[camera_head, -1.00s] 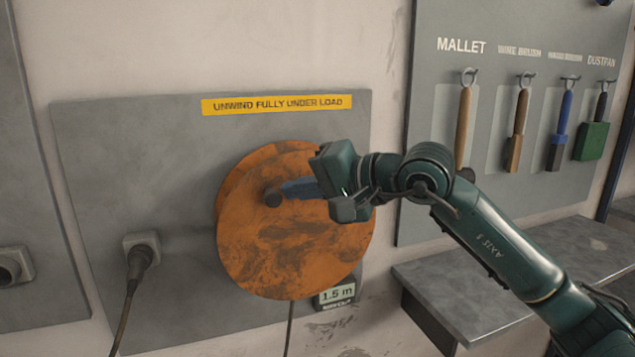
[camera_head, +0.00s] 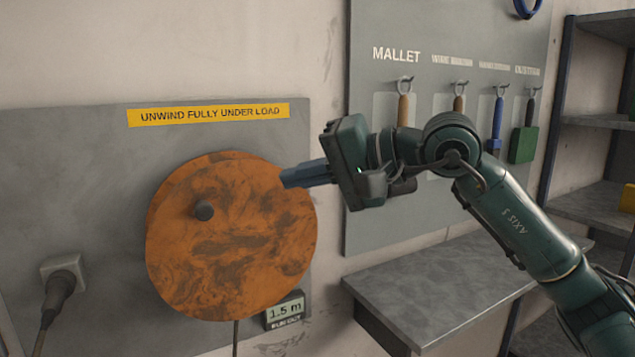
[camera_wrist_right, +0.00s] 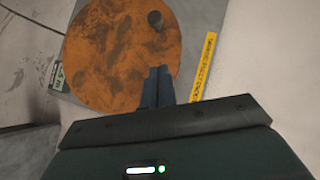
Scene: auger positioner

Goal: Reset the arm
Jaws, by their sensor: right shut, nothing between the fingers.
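My right gripper (camera_head: 284,179) is shut and empty, its blue fingers pointing left at the right side of a rusty orange reel disc (camera_head: 235,255). In the head view the fingertips overlap the disc's right edge; whether they touch it is unclear. The disc's dark crank knob (camera_head: 204,210) stands free, to the left of the fingertips. In the right wrist view the shut fingers (camera_wrist_right: 159,70) point up over the disc (camera_wrist_right: 110,60), with the knob (camera_wrist_right: 156,20) beyond their tips. My left gripper is in neither view.
The disc is on a grey wall panel (camera_head: 100,150) with a yellow label (camera_head: 208,114) reading "UNWIND FULLY UNDER LOAD". A display (camera_head: 285,311) reads 1.5 m. A plug (camera_head: 62,285) sits left. A tool board (camera_head: 390,225) and grey shelf (camera_head: 440,295) are right.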

